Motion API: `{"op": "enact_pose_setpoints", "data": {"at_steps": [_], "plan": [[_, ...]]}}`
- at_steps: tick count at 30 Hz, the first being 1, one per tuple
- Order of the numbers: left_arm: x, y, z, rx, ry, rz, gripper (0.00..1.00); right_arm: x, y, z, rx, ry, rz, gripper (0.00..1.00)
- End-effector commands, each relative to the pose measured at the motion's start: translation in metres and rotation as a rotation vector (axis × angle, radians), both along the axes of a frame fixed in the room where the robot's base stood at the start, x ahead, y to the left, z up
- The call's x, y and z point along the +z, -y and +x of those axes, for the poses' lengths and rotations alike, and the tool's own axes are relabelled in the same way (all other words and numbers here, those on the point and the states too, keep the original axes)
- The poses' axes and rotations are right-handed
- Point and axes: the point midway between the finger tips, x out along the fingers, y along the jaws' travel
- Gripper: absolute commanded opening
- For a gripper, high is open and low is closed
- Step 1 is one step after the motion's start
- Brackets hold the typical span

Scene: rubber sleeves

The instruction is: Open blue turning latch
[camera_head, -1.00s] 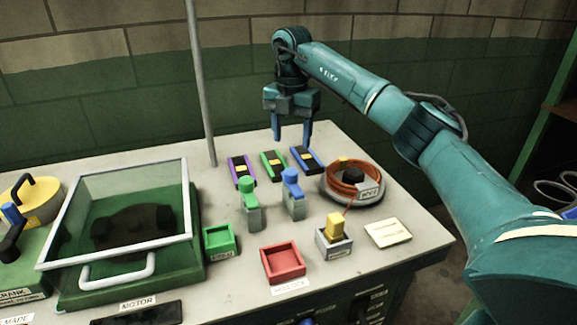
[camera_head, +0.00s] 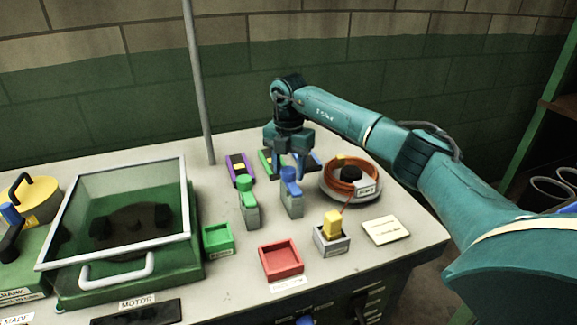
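A flat black plate with blue edges (camera_head: 313,163) lies at the back of the bench, partly hidden by my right gripper. A blue handle (camera_head: 290,181) stands upright on a grey block (camera_head: 292,206) in front of it. I cannot tell for sure which of these two is the blue turning latch. My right gripper (camera_head: 289,170) points down at the blue-edged plate, its blue fingers apart and low over or around the plate's left part. Whether the fingertips touch it is unclear. My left gripper is out of view.
A green-edged plate (camera_head: 268,163) and purple-edged plate (camera_head: 240,169) lie to the left. A green handle (camera_head: 248,190) stands beside the blue one. An orange cable coil (camera_head: 345,180) sits close on the right. A grey pole (camera_head: 200,90) rises behind.

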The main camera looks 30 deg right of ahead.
Motion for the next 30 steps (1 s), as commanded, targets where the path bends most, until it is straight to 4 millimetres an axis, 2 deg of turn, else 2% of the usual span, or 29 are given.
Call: {"op": "enact_pose_setpoints", "data": {"at_steps": [2, 13, 22, 30], "plan": [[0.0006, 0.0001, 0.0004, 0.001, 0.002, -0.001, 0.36, 0.0002, -0.0003, 0.0001, 0.000, 0.000, 0.000, 0.41], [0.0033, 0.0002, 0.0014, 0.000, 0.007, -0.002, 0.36, 0.0003, -0.0001, -0.0001, 0.000, 0.000, 0.000, 0.11], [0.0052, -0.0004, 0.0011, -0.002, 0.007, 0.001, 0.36, 0.0012, 0.0001, -0.0001, 0.038, -0.001, 0.000, 0.11], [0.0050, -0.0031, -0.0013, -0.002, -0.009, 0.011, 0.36, 0.0023, 0.0001, 0.0002, 0.200, -0.001, 0.002, 0.11]]}}
